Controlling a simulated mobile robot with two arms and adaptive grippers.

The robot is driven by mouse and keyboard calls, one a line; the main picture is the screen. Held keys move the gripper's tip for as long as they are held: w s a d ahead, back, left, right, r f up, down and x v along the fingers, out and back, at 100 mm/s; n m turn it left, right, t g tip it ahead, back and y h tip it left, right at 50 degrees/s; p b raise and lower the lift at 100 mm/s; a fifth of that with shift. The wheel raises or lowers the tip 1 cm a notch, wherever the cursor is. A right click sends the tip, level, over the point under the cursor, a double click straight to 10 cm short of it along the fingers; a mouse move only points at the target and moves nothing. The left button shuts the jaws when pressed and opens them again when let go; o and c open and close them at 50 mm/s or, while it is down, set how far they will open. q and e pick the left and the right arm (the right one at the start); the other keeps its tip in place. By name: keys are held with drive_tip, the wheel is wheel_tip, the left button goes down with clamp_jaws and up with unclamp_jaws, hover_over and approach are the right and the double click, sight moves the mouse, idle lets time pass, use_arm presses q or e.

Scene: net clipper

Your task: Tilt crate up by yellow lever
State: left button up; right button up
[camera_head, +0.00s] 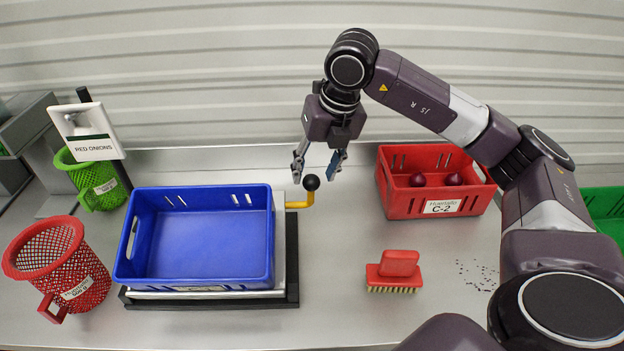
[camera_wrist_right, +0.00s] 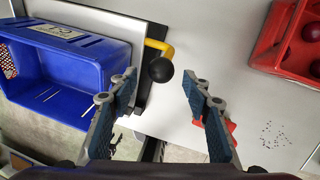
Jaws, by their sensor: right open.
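An empty blue crate (camera_head: 200,240) sits level on a white and black platform (camera_head: 292,262) in the head view. A yellow lever (camera_head: 302,204) with a black ball knob (camera_head: 312,183) sticks out from the platform's right side. My right gripper (camera_head: 318,168) is open just above and behind the knob. In the right wrist view, the knob (camera_wrist_right: 161,69) lies beyond the open fingers (camera_wrist_right: 160,88), nearer the left one, and the lever (camera_wrist_right: 158,47) bends behind it. The fingers do not appear to touch the knob. My left gripper is not in view.
A red crate (camera_head: 436,206) with red onions stands right of the lever. A red brush (camera_head: 397,268) lies in front of it. A red basket (camera_head: 60,262), a green basket (camera_head: 96,182) and a sign (camera_head: 86,130) stand left. Bare counter separates the lever and red crate.

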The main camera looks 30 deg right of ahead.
drive_tip(key=v, duration=0.8)
drive_tip(key=shift+s, duration=0.1)
